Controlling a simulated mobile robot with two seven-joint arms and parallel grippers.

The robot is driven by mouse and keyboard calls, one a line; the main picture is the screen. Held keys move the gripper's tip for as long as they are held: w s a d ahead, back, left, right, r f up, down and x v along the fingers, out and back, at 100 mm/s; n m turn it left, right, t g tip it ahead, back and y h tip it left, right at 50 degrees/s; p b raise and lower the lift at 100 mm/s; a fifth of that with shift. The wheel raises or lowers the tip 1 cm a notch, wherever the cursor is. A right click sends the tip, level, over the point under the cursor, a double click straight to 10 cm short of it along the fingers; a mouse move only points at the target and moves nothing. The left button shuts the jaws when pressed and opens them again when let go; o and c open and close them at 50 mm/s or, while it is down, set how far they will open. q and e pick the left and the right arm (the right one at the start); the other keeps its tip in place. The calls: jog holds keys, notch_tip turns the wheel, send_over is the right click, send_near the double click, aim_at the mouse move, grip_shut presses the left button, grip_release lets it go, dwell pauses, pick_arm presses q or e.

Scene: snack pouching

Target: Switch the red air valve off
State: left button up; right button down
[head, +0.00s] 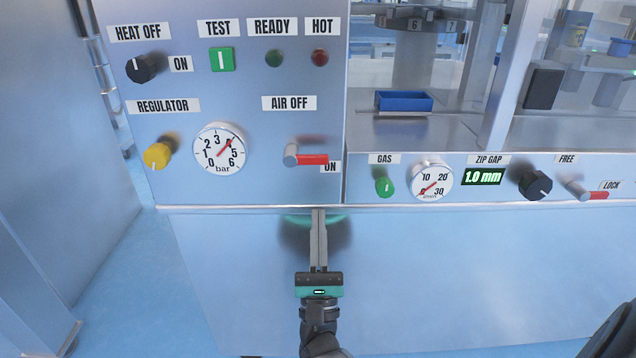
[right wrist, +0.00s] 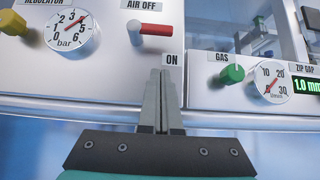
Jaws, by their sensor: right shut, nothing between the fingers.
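The red air valve (head: 312,160) is a red lever on a grey round stem, on the panel under the AIR OFF label (head: 289,103). Its lever lies horizontal, pointing right toward the ON label (head: 330,167). It also shows in the right wrist view (right wrist: 156,29), with AIR OFF above and ON below right. My right gripper (head: 318,212) is shut and empty, its fingers pointing up just below the valve, apart from it. In the right wrist view the closed fingertips (right wrist: 162,72) lie below the lever. My left gripper is not in view.
Left of the valve are a pressure gauge (head: 219,152) and a yellow regulator knob (head: 157,155). Right are a green gas knob (head: 384,187), a flow gauge (head: 431,182) and another red lever (head: 593,194). A metal ledge (head: 250,208) runs below the panel.

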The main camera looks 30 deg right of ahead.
aim_at(306, 156)
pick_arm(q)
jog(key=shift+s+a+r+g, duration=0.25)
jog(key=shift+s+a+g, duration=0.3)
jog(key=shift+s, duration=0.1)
pick_arm(e)
jog(key=shift+w+d+r, duration=0.25)
jog(key=shift+w+r, duration=0.15)
jog(key=shift+r, duration=0.75)
jog(key=shift+w+d+r, duration=0.25)
jog(key=shift+w+r, duration=0.15)
jog(key=shift+r, duration=0.7)
jog(key=shift+w+d+r, duration=0.25)
jog(key=shift+w+r, duration=0.15)
jog(key=shift+r, duration=0.75)
pick_arm(q)
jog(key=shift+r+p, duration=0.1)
jog(key=shift+p, duration=0.3)
pick_arm(e)
jog(key=shift+r+n+t+y, duration=0.1)
jog(key=shift+n+t+y, duration=0.2)
jog(key=shift+n+y, duration=0.15)
